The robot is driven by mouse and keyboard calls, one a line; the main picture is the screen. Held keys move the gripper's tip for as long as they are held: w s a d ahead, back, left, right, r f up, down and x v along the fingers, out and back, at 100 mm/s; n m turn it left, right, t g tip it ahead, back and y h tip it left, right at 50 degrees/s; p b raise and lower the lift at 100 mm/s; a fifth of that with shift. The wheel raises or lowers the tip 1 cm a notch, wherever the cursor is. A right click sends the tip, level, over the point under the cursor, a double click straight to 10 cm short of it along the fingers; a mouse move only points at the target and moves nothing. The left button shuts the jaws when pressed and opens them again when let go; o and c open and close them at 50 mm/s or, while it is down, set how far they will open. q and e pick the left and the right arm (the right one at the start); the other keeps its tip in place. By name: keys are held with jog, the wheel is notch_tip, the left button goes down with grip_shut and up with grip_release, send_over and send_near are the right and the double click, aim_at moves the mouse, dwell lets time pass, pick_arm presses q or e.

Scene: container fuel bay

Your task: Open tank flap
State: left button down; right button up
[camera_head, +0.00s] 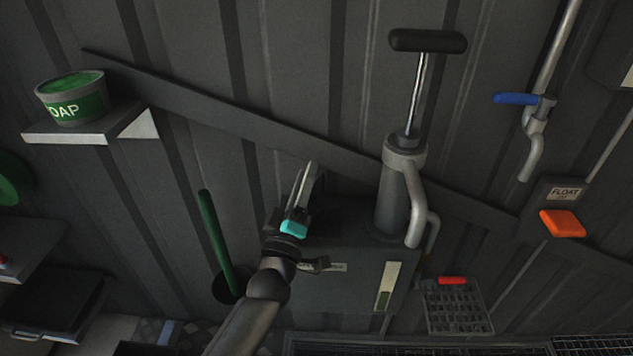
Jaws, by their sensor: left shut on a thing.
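The dark tank (345,285) stands against the ribbed wall, with a gauge strip on its front and a hand pump (398,195) on its top. My left gripper (304,190) reaches in from below and is over the tank's top left part. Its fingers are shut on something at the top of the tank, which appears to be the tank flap. The flap's outline is lost in the dark and behind the gripper, so I cannot tell its angle. A small tab and a pale label show on the tank just right of my wrist. My right gripper is out of view.
The pump, with its T-handle (428,41) raised, stands close right of my gripper. A green stick (216,240) rises from a round holder at left. A soap tub (70,98) sits on a wall shelf.

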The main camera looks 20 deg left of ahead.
pick_arm(q)
jog(key=a+n+y, duration=0.2)
jog(key=n, duration=0.1)
jog(key=shift+s+n, duration=0.2)
jog(key=shift+n, duration=0.1)
jog(key=shift+s+a+n+y+b, duration=0.15)
jog(key=shift+a+n+y, duration=0.15)
jog(key=shift+n, duration=0.25)
jog(key=shift+w+a+n+y+b, duration=0.15)
jog(key=shift+a+n+y, duration=0.15)
jog(key=shift+n, duration=0.25)
jog(key=shift+s+a+f+n+y, duration=0.1)
jog(key=shift+s+a+n+y, duration=0.1)
jog(key=shift+n+y, duration=0.3)
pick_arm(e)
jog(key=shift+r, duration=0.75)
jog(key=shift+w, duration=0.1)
pick_arm(q)
jog(key=c, duration=0.5)
grip_release()
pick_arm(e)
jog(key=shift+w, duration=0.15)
